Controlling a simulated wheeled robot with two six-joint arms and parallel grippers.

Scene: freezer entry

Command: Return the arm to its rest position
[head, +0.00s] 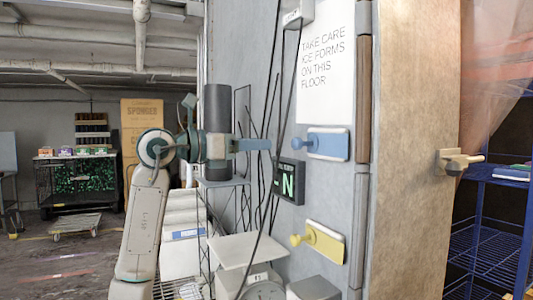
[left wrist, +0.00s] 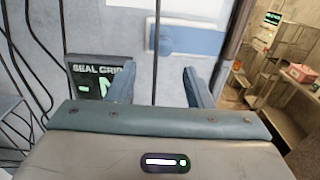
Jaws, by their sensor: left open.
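My left gripper (head: 262,145) is raised in front of the grey wall panel in the head view, pointing right. A dark display with a green "N" (head: 289,181) is just below the fingertips. My right gripper is not in view.
A yellow plate with a knob (head: 322,240) is lower on the panel. Dark cables (head: 268,75) hang close to the gripper. A scale (head: 262,285) and a wire rack with white boxes (head: 182,235) stand below. Blue shelves (head: 487,245) are at right. Floor at left is fairly open.

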